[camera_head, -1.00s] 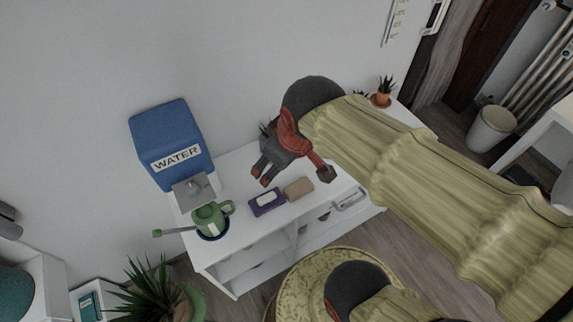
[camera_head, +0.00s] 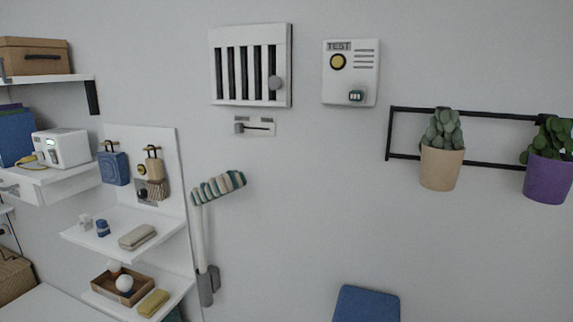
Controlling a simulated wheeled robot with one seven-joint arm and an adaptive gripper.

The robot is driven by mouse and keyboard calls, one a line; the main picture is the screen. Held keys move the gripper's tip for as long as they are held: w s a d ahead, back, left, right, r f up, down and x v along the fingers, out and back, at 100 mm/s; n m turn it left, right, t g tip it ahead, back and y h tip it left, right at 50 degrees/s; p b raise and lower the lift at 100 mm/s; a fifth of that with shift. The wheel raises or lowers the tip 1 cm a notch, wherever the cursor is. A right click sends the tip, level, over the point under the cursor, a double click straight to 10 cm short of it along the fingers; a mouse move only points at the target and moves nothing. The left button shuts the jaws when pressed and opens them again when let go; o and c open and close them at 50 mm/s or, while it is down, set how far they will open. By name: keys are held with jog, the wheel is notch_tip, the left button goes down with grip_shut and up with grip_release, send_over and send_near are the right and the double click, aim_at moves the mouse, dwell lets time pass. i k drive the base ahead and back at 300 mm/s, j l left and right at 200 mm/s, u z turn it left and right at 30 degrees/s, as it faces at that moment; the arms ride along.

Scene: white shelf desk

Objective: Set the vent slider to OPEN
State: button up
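A white vent (camera_head: 248,66) with dark vertical slots is on the wall, left of the picture's middle. Just below the vent is a small slider plate (camera_head: 256,128) with a dark horizontal track. Its grey slider handle (camera_head: 239,128) is at the left end of the track. Two small grey labels are above the track, too small to read, so I cannot tell which end is OPEN. My gripper is not in view.
A white box marked TEST (camera_head: 350,73) is on the wall right of the vent. A striped duster (camera_head: 218,187) stands below the slider. Left are shelves with small items (camera_head: 125,232). A black rail (camera_head: 404,158) holds potted plants at right. A blue top (camera_head: 366,304) shows at the bottom.

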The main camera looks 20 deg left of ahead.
aim_at(239, 127)
jog(key=u, duration=1.1)
